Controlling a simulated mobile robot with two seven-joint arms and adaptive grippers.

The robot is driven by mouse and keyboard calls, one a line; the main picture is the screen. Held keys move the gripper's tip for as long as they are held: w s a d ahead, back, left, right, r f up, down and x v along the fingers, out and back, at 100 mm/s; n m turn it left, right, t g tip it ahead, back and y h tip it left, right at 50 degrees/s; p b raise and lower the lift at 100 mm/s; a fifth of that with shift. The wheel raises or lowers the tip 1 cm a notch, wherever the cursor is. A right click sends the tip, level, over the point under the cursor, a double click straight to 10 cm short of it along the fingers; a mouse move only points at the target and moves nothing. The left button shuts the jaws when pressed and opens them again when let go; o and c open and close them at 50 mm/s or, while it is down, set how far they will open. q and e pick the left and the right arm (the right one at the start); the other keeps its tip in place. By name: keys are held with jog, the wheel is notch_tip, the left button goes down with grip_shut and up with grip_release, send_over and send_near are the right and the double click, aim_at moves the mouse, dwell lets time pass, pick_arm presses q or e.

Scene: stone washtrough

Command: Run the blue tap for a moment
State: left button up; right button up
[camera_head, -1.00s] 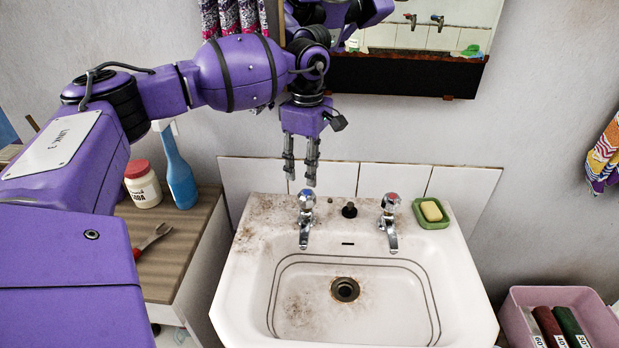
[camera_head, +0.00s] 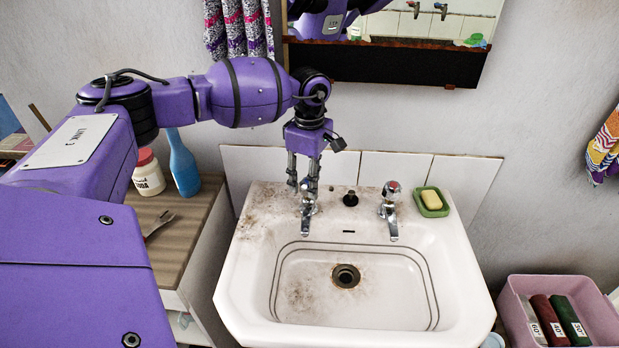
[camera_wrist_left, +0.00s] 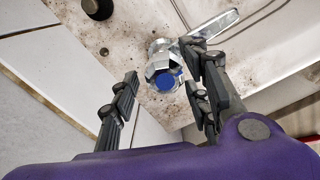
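The blue tap (camera_head: 307,226) is the chrome tap at the left of the basin's back ledge; in the head view my fingers cover its handle. In the left wrist view its blue-capped handle (camera_wrist_left: 166,80) shows clearly. My left gripper (camera_head: 303,184) points down over it. In the left wrist view the gripper (camera_wrist_left: 162,88) is open, one finger on each side of the handle; the right finger is close, and I cannot tell whether it touches. No water shows at the spout. My right gripper is not in view.
The red-capped tap (camera_head: 390,208) stands right of a black plug (camera_head: 350,198). A green soap dish (camera_head: 431,203) sits at the back right of the stained basin (camera_head: 235,300). A white jar (camera_head: 149,177) and blue bottle (camera_head: 184,165) stand on the left cabinet. A mirror hangs above.

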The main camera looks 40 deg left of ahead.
pick_arm(q)
jog(key=c, duration=0.9)
jog(key=shift+c, duration=0.2)
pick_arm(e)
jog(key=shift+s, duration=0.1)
